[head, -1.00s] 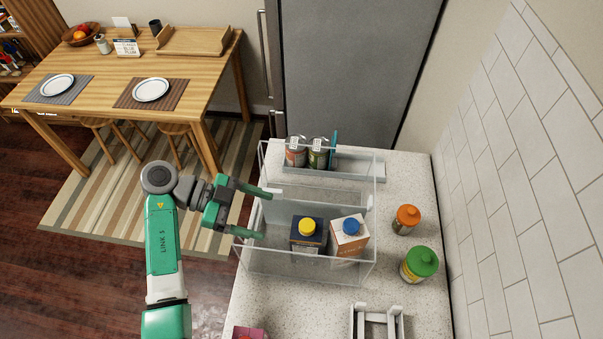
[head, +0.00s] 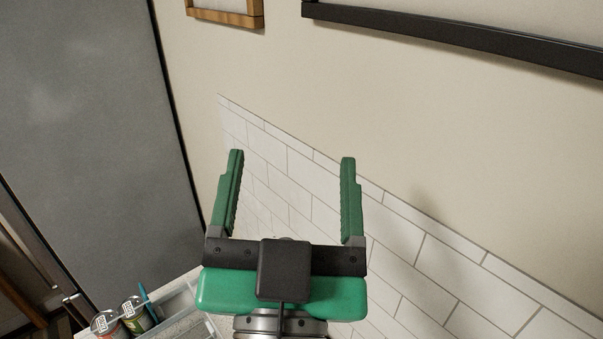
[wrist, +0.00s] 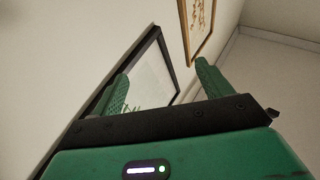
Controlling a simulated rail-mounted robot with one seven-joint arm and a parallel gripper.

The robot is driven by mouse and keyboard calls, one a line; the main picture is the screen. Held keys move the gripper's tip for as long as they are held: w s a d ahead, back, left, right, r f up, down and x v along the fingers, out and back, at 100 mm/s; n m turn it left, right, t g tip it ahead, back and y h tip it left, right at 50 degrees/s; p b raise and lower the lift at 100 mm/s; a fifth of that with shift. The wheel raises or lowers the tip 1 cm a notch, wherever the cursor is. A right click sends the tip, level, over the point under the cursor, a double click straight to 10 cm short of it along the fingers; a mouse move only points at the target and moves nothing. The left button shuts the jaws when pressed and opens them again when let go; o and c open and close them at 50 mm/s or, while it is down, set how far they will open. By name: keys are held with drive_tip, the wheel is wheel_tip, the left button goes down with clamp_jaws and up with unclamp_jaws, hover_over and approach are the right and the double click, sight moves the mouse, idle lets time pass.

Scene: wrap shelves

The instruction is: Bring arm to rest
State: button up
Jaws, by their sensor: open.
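My gripper (head: 292,195) is raised in the middle of the head view, with its two green fingers pointing up and spread wide. Nothing is between the fingers. It stands in front of the white tiled wall, and I cannot tell the exact gap to it. In the wrist view my gripper (wrist: 162,85) is also open and empty, with the wall and framed pictures beyond it. My arm below the wrist is mostly out of view.
A grey fridge (head: 85,110) is at the left. A dark frame (head: 450,35) and a wooden frame (head: 226,17) hang above. The air around the gripper looks clear.

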drive_tip(key=s+d+r+n+t, duration=0.1)
drive_tip(key=s+d+r+t, duration=0.1)
drive_tip(key=s+r, duration=0.2)
drive_tip(key=shift+s+d, duration=0.15)
drive_tip(key=shift+s, duration=0.15)
